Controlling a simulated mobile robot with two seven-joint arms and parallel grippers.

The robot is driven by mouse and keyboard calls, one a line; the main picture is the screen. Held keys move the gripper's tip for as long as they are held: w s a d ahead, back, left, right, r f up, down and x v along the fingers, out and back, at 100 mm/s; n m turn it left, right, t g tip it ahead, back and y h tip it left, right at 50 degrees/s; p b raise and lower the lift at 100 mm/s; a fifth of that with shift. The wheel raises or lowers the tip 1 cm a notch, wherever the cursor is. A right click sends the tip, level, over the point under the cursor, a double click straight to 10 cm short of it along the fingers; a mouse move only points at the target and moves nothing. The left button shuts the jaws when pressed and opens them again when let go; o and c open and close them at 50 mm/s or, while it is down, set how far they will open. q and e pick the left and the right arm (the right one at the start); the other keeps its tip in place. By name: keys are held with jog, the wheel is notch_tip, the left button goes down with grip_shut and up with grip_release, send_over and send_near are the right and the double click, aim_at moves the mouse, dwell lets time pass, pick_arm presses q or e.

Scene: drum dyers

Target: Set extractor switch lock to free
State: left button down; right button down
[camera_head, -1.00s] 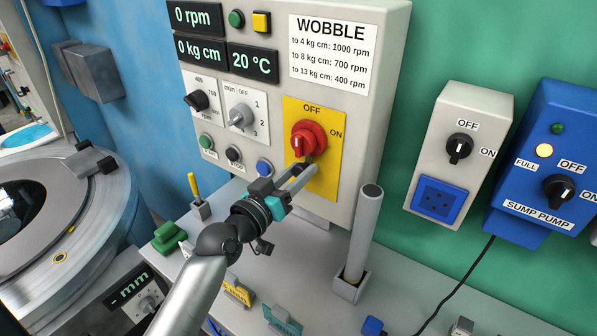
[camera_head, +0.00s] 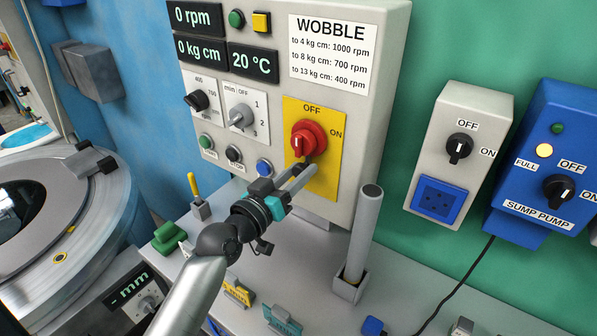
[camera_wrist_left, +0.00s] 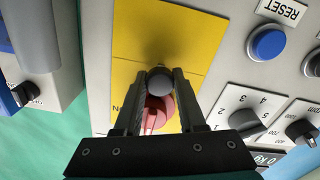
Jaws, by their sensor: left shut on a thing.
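The extractor's red rotary switch (camera_head: 308,139) sits on a yellow plate (camera_head: 325,185) marked OFF and ON, on the grey control box. A small dark grey round piece, seemingly the switch lock (camera_wrist_left: 159,81), is just below the switch. My left gripper (camera_head: 303,171) reaches up from the lower left and is shut on this lock. The wrist view shows one finger on each side of it, with the red switch (camera_wrist_left: 154,114) partly hidden between the fingers. My right gripper is in neither view.
A grey upright post (camera_head: 364,235) stands right of my left gripper. A yellow-handled lever (camera_head: 194,185) and a green block (camera_head: 170,236) are left of it. A blue button (camera_head: 264,167) is close by. A grey switch box (camera_head: 458,150) hangs on the green wall.

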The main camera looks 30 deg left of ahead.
pick_arm(q)
jog(key=shift+f+b, duration=0.75)
jog(key=shift+f, duration=0.45)
jog(key=shift+c, duration=2.4)
grip_release()
jog(key=shift+r, duration=0.1)
jog(key=shift+s, duration=0.1)
jog(key=s+a+b, duration=0.1)
jog(key=s+a, duration=0.1)
jog(key=s, duration=1.3)
jog(key=shift+b, duration=0.3)
